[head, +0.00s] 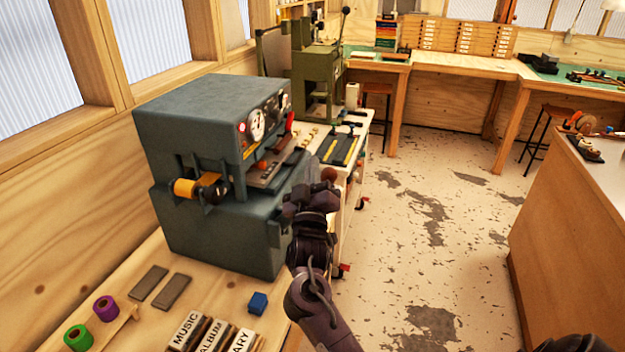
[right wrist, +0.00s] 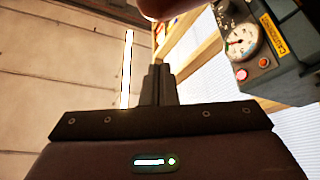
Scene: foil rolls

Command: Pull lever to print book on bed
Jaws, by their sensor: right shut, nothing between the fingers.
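The grey stamping machine (head: 205,115) stands on the bench at the left, with its bed (head: 270,182) at the front. A flat brownish piece lies on the bed; I cannot tell whether it is a book. A reddish-brown ball knob (head: 329,174), seemingly the lever's end, is just beyond my right gripper (head: 318,190). A rounded brown thing (right wrist: 165,8), probably this knob, is cut off at the top of the right wrist view. My right gripper is shut and empty beside the machine's right front; its fingers (right wrist: 158,85) are together. My left gripper is out of view.
A yellow foil roll (head: 184,188) sits on the machine's side. Labelled blocks (head: 187,330), a blue block (head: 258,303), a green roll (head: 78,338) and a purple roll (head: 106,308) are on the near bench. A green press (head: 318,80) stands behind. Floor at right is clear.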

